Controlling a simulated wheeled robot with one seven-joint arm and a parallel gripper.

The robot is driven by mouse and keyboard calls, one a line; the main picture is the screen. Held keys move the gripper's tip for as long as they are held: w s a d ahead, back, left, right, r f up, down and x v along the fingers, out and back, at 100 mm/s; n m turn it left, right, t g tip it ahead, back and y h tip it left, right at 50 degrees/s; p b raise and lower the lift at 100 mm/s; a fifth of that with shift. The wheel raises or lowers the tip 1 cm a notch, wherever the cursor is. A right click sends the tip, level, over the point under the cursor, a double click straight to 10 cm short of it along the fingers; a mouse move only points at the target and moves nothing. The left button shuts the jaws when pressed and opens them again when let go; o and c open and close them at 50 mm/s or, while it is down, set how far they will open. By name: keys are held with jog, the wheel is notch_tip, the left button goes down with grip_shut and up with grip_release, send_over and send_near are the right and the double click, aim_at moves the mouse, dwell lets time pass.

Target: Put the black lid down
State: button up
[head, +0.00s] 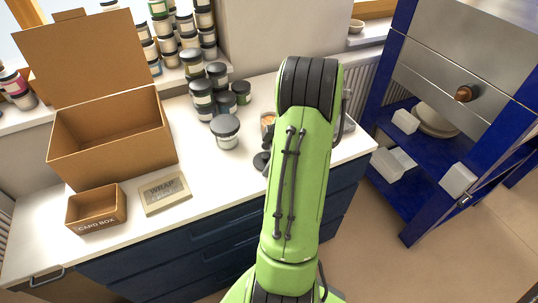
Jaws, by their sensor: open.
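A dark round piece that looks like the black lid (261,160) lies low at the counter, left of my arm. My arm covers its right side, so I cannot tell whether it rests on the counter or whether anything touches it. Just behind it stands a jar with orange contents (267,121), with no lid visible on it, also partly covered by my arm. My gripper is hidden behind my green arm, so its fingers do not show.
A closed dark-lidded jar (225,132) and several more jars (203,96) stand on the white counter (221,176). A blue kiln stand (408,218) is right.

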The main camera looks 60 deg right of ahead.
jog(key=p+v, duration=0.5)
jog(key=v, duration=0.7)
notch_tip(320, 180, up, 5)
send_over(259, 166)
jog(key=w+a+r+m+h, duration=0.1)
jog(key=a+r, duration=0.1)
jog(key=a, duration=0.4)
jog(key=w+a+r+m+h, duration=0.1)
jog(key=w+a+r+m, duration=0.15)
jog(key=a, duration=0.45)
jog(key=s+a+r+m+t, duration=0.1)
jog(key=s+a+m, duration=0.3)
jog(key=s+a, duration=0.8)
jog(key=a+t, duration=0.1)
jog(key=a, duration=0.2)
jog(key=shift+s+h, duration=0.25)
jog(key=shift+h, duration=0.05)
